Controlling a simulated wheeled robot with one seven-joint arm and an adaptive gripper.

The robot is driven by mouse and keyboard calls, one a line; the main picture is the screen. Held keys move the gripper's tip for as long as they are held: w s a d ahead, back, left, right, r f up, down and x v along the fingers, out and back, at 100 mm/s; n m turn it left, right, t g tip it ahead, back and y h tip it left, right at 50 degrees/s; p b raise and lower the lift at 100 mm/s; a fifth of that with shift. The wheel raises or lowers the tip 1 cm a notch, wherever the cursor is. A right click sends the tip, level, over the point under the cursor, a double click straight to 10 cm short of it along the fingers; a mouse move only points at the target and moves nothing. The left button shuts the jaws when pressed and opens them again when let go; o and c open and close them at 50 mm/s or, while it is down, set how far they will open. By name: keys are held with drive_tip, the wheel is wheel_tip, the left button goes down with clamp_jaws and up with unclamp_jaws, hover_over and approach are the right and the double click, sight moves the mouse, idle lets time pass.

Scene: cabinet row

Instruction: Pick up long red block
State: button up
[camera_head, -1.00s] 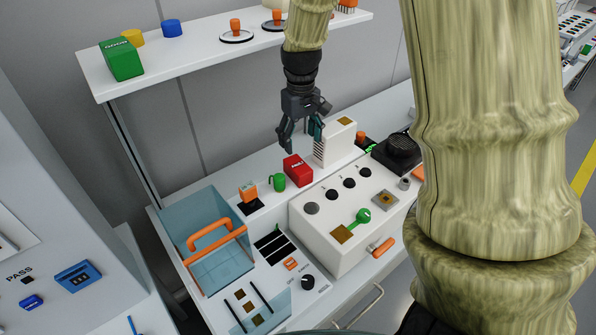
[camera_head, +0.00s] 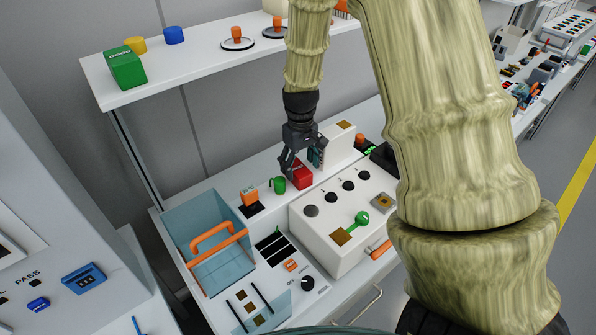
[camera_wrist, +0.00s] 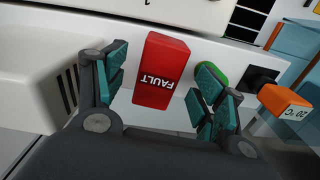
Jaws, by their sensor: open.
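The long red block (camera_head: 302,176), marked FAULT, stands on the white bench behind the white control box. In the wrist view the red block (camera_wrist: 161,70) lies between and a little beyond the two teal-padded fingers. My gripper (camera_head: 300,166) is open and comes down over the block from above, with a finger on either side. In the wrist view my gripper (camera_wrist: 160,100) shows clear gaps on both sides of the block. In the head view the fingers hide part of the block.
An orange block (camera_head: 249,197) is farther left. A white vented box (camera_head: 340,145) stands close right. The white control box (camera_head: 342,220) is in front.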

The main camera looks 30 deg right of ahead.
drive_tip(key=shift+f, duration=1.25)
drive_tip(key=c, duration=1.2)
